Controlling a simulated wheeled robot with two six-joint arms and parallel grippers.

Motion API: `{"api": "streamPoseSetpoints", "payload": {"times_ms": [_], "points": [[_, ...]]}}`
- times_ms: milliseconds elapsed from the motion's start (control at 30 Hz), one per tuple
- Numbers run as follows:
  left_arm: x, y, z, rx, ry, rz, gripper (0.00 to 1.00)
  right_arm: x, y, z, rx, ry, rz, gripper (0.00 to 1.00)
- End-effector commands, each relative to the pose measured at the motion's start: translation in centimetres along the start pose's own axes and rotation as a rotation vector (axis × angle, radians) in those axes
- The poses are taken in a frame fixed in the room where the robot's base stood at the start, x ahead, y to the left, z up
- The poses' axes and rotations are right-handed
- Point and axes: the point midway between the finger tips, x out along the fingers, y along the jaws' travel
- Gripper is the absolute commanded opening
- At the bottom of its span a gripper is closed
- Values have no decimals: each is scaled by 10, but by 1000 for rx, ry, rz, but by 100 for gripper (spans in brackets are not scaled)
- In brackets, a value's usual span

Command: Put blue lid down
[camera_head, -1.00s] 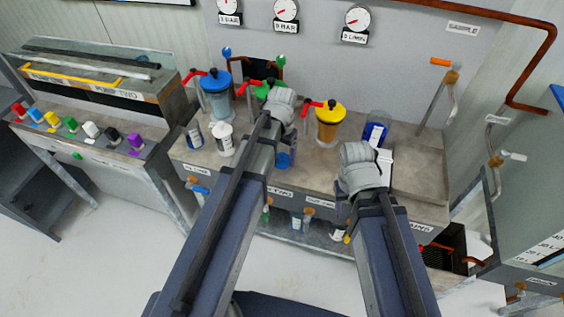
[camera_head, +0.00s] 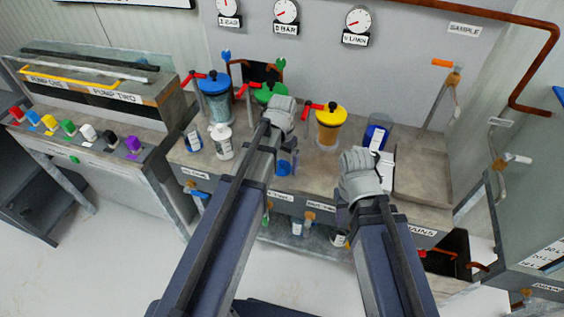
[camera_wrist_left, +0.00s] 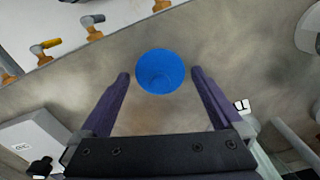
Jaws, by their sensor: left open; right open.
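The blue lid (camera_head: 283,168) is a small round blue piece at the front of the bench, below my left wrist in the head view. The left wrist view shows it as a blue disc (camera_wrist_left: 160,72) against the grey bench top. My left gripper (camera_wrist_left: 160,74) is open, with one purple finger on each side of the lid and a visible gap on both sides. Whether the lid rests flat on the bench is hard to tell. My right gripper (camera_head: 352,196) is open at the bench's front, mostly hidden by its grey wrist.
Pumps with blue (camera_head: 213,83), green (camera_head: 270,93) and yellow (camera_head: 331,114) tops stand behind. White jars (camera_head: 221,141) stand left and a clear jar with blue (camera_head: 376,135) right. A shallow tray (camera_head: 423,178) is at the bench's right end.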

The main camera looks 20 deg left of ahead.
Motion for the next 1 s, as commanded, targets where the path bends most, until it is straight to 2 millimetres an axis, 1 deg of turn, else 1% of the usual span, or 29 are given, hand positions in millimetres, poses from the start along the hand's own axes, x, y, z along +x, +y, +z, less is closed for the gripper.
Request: {"api": "streamPoseSetpoints", "payload": {"times_ms": [167,367,567,900,1000], "points": [[-5,0,0,0,0,0,100,-5,0,0,0,0,0,50],[-22,0,0,0,0,0,100,-22,2,1,0,0,0,50],[-50,0,0,0,0,0,100,-50,5,3,0,0,0,50],[-102,0,0,0,0,0,100,-102,10,6,0,0,0,50],[-115,0,0,0,0,0,100,-114,11,7,0,0,0,50]]}}
